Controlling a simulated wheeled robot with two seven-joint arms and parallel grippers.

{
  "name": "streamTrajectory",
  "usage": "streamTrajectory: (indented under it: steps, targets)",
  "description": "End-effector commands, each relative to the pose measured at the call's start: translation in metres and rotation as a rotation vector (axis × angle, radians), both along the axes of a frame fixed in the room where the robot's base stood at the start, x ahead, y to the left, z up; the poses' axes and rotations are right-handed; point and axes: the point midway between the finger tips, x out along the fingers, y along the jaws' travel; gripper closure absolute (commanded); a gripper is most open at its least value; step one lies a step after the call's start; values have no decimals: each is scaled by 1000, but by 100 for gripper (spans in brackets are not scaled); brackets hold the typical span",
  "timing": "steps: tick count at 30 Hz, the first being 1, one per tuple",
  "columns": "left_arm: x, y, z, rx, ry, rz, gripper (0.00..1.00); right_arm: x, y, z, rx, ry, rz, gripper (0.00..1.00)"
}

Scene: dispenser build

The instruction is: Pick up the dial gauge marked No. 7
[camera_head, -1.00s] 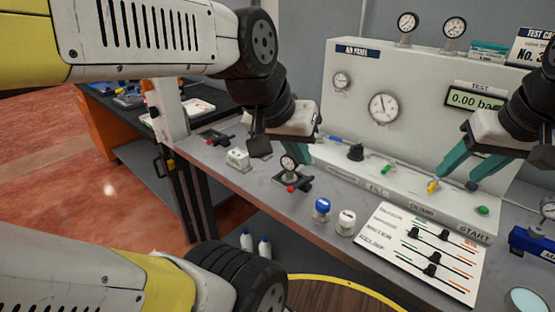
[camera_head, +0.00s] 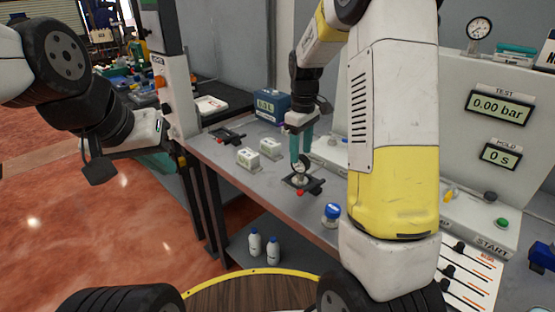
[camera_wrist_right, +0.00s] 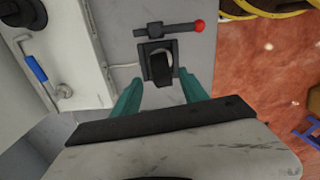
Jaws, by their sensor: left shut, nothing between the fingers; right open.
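A small dial gauge (camera_head: 301,167) stands in a dark clamp fixture (camera_head: 303,183) with a red knob on the bench; no number is legible on it. My right gripper (camera_head: 301,150) points down right over the gauge, its teal fingers open. In the right wrist view the gauge (camera_wrist_right: 161,66) shows edge-on, dark, in the fixture, just beyond and between the open fingertips (camera_wrist_right: 160,85). I cannot tell whether they touch it. My left gripper (camera_head: 163,160) is shut and empty at the left, away from the bench and partly hidden by its own wrist.
Two small white boxes (camera_head: 249,158) and a blue box (camera_head: 272,106) stand left of and behind the gauge. A blue-capped item (camera_head: 332,213) is nearer the front edge. Another dial gauge (camera_head: 479,28) tops the panel (camera_head: 460,75). My right arm hides much of the panel.

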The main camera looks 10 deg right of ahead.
Motion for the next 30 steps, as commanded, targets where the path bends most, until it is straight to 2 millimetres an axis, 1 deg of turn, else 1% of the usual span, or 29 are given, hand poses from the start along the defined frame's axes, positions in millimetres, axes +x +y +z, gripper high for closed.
streamTrajectory:
  steps: [8,16,19,26,30]
  targets:
    - [0,0,0,0,0,0,100,-2,0,-31,0,4,0,49]
    - [0,0,0,0,0,0,100,-4,-2,-69,-1,4,0,49]
    - [0,0,0,0,0,0,100,-4,-2,-75,0,1,-1,49]
    - [0,0,0,0,0,0,100,-3,-2,-76,1,-1,-1,49]
    - [0,0,0,0,0,0,100,-3,-2,-76,1,-1,-1,77]
